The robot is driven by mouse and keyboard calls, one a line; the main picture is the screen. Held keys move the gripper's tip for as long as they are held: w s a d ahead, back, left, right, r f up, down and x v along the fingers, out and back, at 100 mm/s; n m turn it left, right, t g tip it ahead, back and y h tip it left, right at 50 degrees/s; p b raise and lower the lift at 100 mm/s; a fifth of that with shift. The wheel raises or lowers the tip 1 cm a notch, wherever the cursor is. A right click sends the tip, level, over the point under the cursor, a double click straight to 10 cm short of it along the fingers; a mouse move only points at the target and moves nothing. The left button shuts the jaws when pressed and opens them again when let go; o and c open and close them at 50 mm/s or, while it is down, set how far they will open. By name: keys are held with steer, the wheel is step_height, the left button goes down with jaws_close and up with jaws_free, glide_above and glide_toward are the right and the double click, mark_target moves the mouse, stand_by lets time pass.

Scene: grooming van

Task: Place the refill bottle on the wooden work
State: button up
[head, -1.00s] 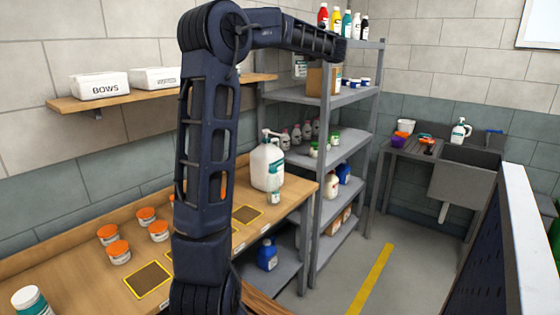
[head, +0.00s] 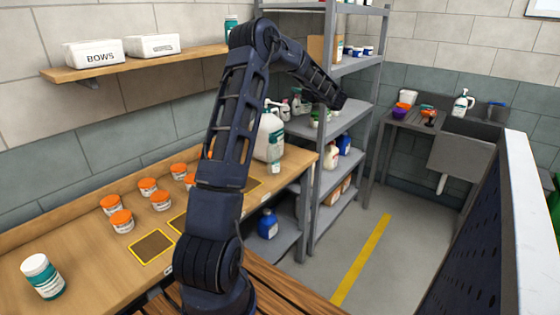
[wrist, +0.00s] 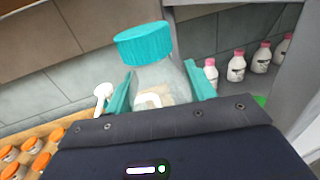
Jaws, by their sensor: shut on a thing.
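In the wrist view a clear bottle with a ribbed teal cap (wrist: 143,43), which I take as the refill bottle, stands between the teal fingers of my gripper (wrist: 158,76). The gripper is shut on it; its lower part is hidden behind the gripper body. In the head view neither fingers nor held bottle can be made out; my arm reaches right, toward the grey shelving. The light wooden workbench (head: 87,257) runs along the left wall. A dark slatted wooden surface (head: 290,287) lies at the bottom. I cannot tell which is the work surface named.
Several orange-lidded jars (head: 121,221), a teal-labelled tub (head: 42,277) and a large pump bottle (head: 271,138) stand on the bench. A yellow-edged dark patch (head: 151,247) is bare. Grey shelving (head: 330,180) stands beside the bench. Several pink-capped bottles (wrist: 237,66) show in the wrist view.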

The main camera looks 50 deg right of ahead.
step_height(320, 180, down, 23)
steer(key=w, duration=0.1)
steer(key=shift+w+r, duration=0.15)
steer(key=shift+w, duration=0.1)
stand_by(0.4)
steer(key=o, duration=1)
steer(key=v, duration=1.2)
